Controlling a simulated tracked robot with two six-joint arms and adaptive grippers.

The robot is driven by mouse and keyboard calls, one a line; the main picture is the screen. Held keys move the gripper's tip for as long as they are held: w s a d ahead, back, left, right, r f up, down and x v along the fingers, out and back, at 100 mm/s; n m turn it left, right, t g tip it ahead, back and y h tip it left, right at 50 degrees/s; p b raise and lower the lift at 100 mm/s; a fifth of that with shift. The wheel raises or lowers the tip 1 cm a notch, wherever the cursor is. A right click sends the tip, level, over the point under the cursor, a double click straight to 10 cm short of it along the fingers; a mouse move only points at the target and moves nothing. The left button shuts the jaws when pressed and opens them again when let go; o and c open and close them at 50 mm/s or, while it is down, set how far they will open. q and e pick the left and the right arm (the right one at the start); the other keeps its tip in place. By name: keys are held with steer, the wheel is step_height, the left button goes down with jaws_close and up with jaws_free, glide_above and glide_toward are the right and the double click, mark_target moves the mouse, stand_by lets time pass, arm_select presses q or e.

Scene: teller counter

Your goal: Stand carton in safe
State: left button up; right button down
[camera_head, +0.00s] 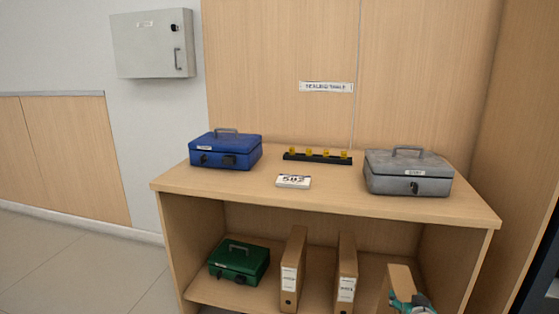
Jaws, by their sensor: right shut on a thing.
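A plain tan carton (399,275) shows at the bottom edge, in front of the right part of the lower shelf. My right gripper (412,303), with teal fingertips, is shut on the carton's lower part; most of the gripper is cut off by the frame. The carton looks about upright, and its bottom is hidden. I cannot see my left gripper. No open safe is clearly visible. A dark edge (541,262) shows at the far right, and I cannot tell what it belongs to.
A closed grey cabinet (148,45) hangs on the wall.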

steer(key=s+a+f+n+y, duration=0.15)
steer(key=s+a, duration=0.25)
steer(key=a, duration=0.4)
steer(key=s+a+f+n+y, duration=0.1)
steer(key=s+a+f, duration=0.1)
steer(key=s+a, duration=0.35)
steer(key=s+r+p, duration=0.2)
steer(key=r+p, duration=1.2)
steer(key=r, duration=0.1)
steer(key=s+a+r+p, duration=0.1)
steer(key=s+r+p, duration=0.1)
steer(key=r+p, duration=1.3)
steer(key=shift+s+a+r, duration=0.25)
steer(key=shift+s+r, duration=0.15)
steer(key=shift+r, duration=0.3)
steer(key=shift+m, duration=0.25)
